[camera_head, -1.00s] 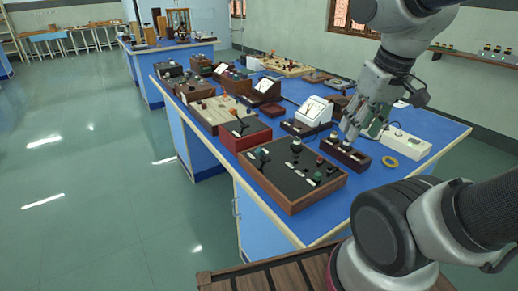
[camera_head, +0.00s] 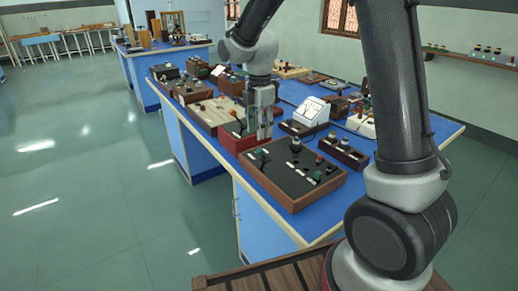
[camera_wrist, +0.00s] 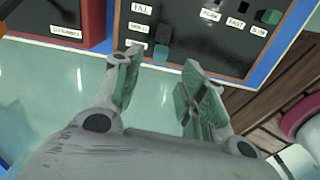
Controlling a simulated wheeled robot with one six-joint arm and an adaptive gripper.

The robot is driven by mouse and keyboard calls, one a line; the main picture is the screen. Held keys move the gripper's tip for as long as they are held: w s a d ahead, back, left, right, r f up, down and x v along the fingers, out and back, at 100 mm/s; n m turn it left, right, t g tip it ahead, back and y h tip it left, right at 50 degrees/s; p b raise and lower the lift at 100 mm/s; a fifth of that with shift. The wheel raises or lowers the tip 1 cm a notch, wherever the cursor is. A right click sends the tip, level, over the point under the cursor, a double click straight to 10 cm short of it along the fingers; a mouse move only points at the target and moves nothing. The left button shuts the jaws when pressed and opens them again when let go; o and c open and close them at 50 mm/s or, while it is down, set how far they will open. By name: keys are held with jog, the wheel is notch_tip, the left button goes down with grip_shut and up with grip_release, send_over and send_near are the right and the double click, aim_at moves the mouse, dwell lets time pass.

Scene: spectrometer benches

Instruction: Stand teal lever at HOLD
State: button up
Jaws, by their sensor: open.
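A wooden-edged box with a black top (camera_head: 285,193) stands at the front of the blue bench. In the wrist view its black panel (camera_wrist: 197,47) carries a small dark lever with a teal end (camera_wrist: 161,52); its tilt is hard to tell. White labels (camera_wrist: 138,28) stand in a column left of this lever, too small to read surely as HOLD. My gripper (camera_head: 264,138) is over the panel's far left end, beside the red box. In the wrist view my gripper (camera_wrist: 161,60) is open, its fingers either side of the teal end in the picture. No contact is clear.
A red box (camera_head: 240,138) adjoins the black-topped box. A green knob (camera_wrist: 270,17) sits near the FAST and SLOW labels. A dark block with knobs (camera_head: 342,153) and a white meter (camera_head: 311,110) stand to the right. Open floor lies left.

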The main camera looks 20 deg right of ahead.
aim_at(260, 149)
jog(key=shift+f+n, duration=0.15)
jog(key=shift+n, duration=0.15)
jog(key=shift+f, duration=0.35)
notch_tip(260, 149, down, 7)
jog(key=shift+r, duration=0.1)
grip_shut()
